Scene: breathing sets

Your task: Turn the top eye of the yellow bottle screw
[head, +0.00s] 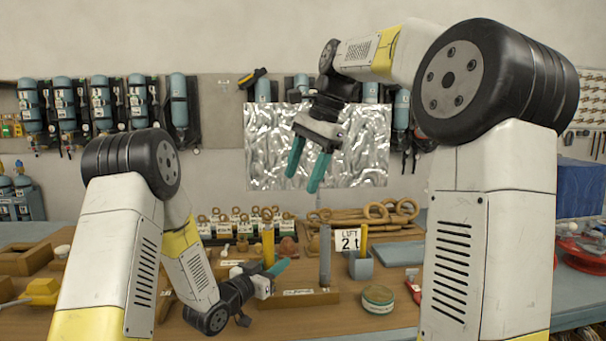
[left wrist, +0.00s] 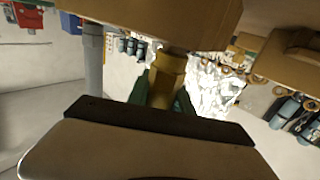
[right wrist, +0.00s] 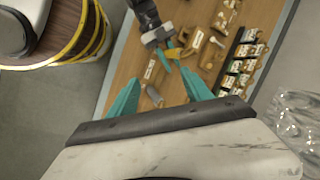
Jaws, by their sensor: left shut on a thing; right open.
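The yellow bottle screw (head: 268,246) stands upright at the wooden block (head: 298,298) on the bench. A small brownish ring shows at its top, too small to tell its exact shape. My left gripper (head: 272,270) is shut on its lower part. In the left wrist view the bottle screw (left wrist: 166,82) sits between my green fingers, under the block's edge, with the picture upside down. My right gripper (head: 304,172) is open and empty, high above the bench in front of the shiny sheet. Its open fingers also show in the right wrist view (right wrist: 160,92).
A grey post (head: 325,256) stands just right of the bottle screw. Further right are a grey cup (head: 360,268), a "LIFT 2 t" sign (head: 348,240) and a round tin (head: 377,299). Several tagged eye fittings stand behind. A shiny crumpled sheet (head: 350,150) hangs on the wall.

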